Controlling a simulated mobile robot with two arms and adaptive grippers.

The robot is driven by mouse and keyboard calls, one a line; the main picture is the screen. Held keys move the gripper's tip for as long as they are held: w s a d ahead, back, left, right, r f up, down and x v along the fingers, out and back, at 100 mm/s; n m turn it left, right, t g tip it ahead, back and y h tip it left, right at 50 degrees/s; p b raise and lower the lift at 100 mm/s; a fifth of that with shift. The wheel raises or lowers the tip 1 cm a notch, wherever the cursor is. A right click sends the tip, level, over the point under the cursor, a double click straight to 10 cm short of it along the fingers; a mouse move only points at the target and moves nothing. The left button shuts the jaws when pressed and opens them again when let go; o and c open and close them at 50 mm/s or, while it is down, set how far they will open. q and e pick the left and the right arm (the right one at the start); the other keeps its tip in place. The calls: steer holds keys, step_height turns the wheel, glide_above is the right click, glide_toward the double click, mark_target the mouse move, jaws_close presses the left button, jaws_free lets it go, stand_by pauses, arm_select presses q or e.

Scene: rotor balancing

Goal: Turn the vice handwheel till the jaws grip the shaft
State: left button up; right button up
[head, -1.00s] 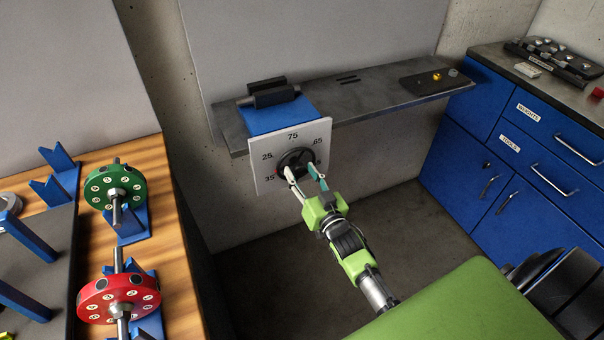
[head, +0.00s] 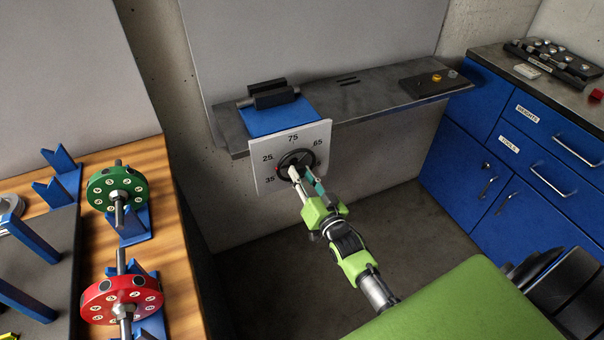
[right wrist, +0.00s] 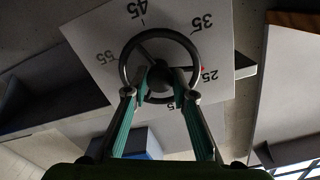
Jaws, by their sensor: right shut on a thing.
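The vice (head: 274,97) has black jaws on a blue base on the wall shelf. A grey shaft end (head: 243,103) shows at the left side of the jaws; I cannot tell whether they touch it. The dark handwheel (head: 297,157) is on the white number plate (head: 322,134) below; it also shows in the right wrist view (right wrist: 160,32) as a ring with spokes and a hub. My right gripper (head: 302,172) is shut on the handwheel, its fingertips either side of the hub in the right wrist view (right wrist: 161,88). My left gripper is not in view.
A wooden bench (head: 172,230) at left holds a green rotor (head: 131,189) and a red rotor (head: 108,308) on blue stands. Blue cabinets (head: 470,150) stand at right. A small dark tray (head: 425,84) lies on the shelf's right end. The floor beneath the shelf is clear.

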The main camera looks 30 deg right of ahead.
steer(key=shift+m+p, duration=0.3)
steer(key=shift+m, duration=1.9)
steer(key=o, duration=1.1)
steer(key=s, duration=1.2)
steer(key=shift+a, duration=0.35)
